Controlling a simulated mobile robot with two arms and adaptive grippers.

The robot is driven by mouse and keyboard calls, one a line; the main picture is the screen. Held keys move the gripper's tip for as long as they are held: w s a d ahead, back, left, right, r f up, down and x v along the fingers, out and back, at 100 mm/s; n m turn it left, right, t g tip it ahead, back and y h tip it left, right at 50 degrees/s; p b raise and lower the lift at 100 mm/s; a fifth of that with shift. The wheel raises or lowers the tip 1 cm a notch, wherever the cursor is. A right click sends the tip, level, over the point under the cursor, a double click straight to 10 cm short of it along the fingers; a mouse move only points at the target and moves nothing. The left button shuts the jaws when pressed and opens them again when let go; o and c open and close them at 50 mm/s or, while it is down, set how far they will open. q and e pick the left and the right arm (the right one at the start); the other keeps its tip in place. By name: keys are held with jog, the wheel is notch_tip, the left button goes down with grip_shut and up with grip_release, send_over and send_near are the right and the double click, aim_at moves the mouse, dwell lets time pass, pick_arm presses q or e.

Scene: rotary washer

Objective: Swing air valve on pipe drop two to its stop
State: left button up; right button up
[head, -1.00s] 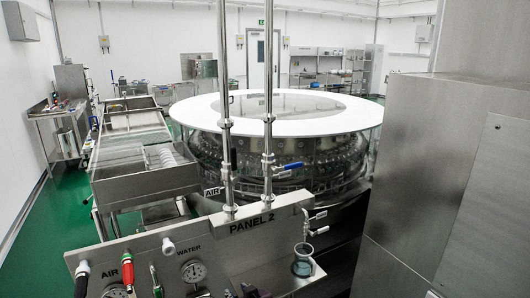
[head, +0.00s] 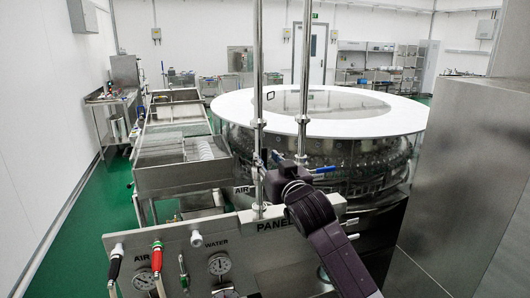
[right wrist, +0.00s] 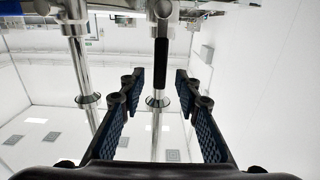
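The panel marked PANEL 2 (head: 285,258) carries two upright steel pipes. The left pipe (head: 258,90) stands by an AIR label (head: 242,189); the right pipe (head: 305,80) has a valve with a blue lever (head: 324,169). My right gripper (head: 268,160) is at valve height by the left pipe and partly hides the valve area. In the right wrist view, which looks upside down, my right gripper (right wrist: 159,85) is open. A black-sleeved lever (right wrist: 163,60) lies along a pipe (right wrist: 157,125) between the spread fingers, with gaps at both sides. My left gripper is out of view.
Hoses and gauges (head: 219,264) sit low on the panel front. The round washer with a white rim (head: 400,118) stands behind the pipes. A steel cabinet (head: 465,185) closes off the right side. The green floor (head: 85,230) at left is clear.

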aim_at(265, 156)
jog(key=shift+p+x, duration=0.45)
jog(key=shift+x, duration=1.2)
jog(key=shift+c, duration=0.4)
grip_shut()
